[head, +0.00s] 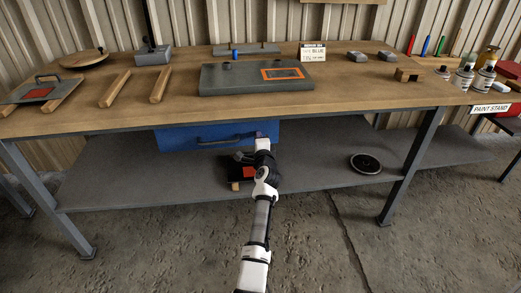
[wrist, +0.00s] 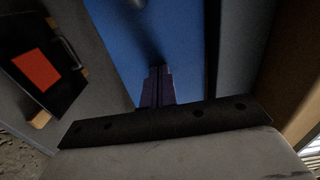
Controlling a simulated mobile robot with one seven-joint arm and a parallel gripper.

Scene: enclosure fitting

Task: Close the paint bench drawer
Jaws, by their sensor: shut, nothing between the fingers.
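The blue paint bench drawer (head: 205,136) hangs under the wooden bench top, with a dark bar handle (head: 226,138) across its front. How far it stands out from the bench is hard to tell. My gripper (head: 262,138) is at the right part of the drawer front, right of the handle. In the wrist view the shut fingers (wrist: 158,72) point at the blue drawer face (wrist: 110,45), with a dark shadow just beyond their tips. Nothing is held. Whether the tips touch the face cannot be told. My wrist hides part of the lower right drawer front.
The bench top (head: 330,107) above carries a grey enclosure panel (head: 225,80), wooden blocks and small parts. The grey lower shelf (head: 110,180) holds a round dark disc (head: 366,163) and a red-marked plate (wrist: 36,70). Bench legs (head: 412,165) stand at both sides.

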